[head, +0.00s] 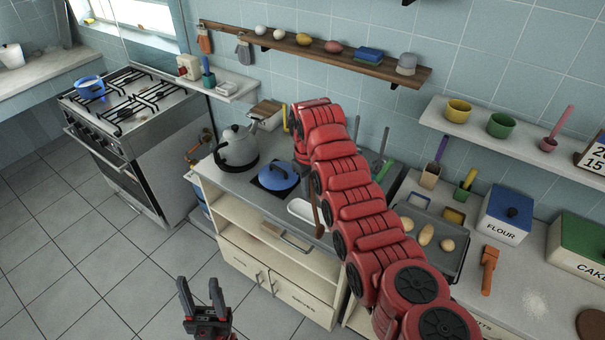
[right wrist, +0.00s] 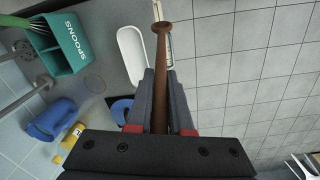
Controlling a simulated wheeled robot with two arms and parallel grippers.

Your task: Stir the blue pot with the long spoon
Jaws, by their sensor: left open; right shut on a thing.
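A blue pot (head: 89,87) with pale contents stands on the stove at the far left of the head view. A long brown wooden spoon (right wrist: 162,55) is clamped between the fingers of my right gripper (right wrist: 158,85). In the head view the spoon (head: 316,214) hangs steeply below my right arm, over the counter's front edge; the arm hides most of that gripper. My left gripper (head: 203,295) is open and empty, low in front of the cabinet, far from the stove.
A white dish (right wrist: 131,55) and a teal SPOONS box (right wrist: 62,45) are near the spoon.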

